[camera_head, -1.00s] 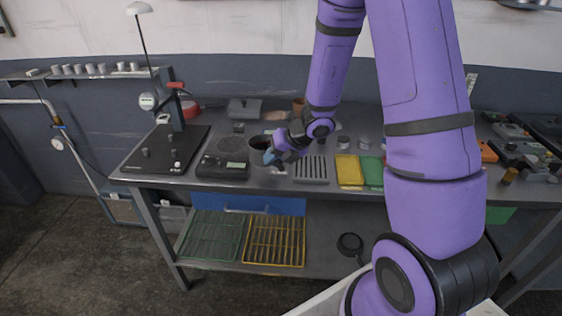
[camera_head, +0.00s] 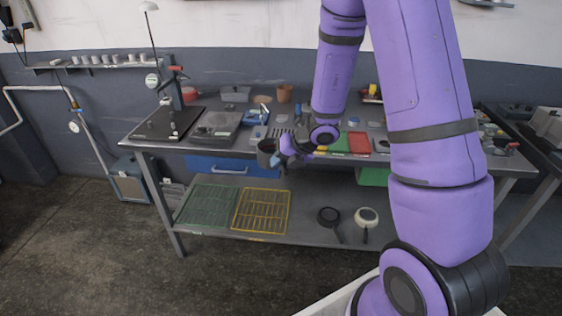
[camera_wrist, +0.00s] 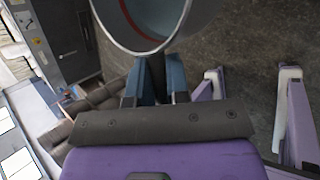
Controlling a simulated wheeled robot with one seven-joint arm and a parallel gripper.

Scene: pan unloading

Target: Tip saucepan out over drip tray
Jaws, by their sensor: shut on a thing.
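The saucepan (camera_head: 266,148) is a small dark grey pan. My gripper (camera_head: 283,161) is shut on its handle and holds it in front of the bench's front edge, before the blue drawer. In the head view the pan looks roughly upright. A grey slotted piece, perhaps the drip tray (camera_head: 279,132), lies on the bench behind the pan, partly hidden by my arm.
The bench top (camera_head: 150,146) holds a black board, a flat grey device (camera_head: 215,127), a terracotta pot (camera_head: 284,93) and green and red mats (camera_head: 358,143). The lower shelf holds green and yellow wire racks (camera_head: 260,211) and two small pans. Floor in front is clear.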

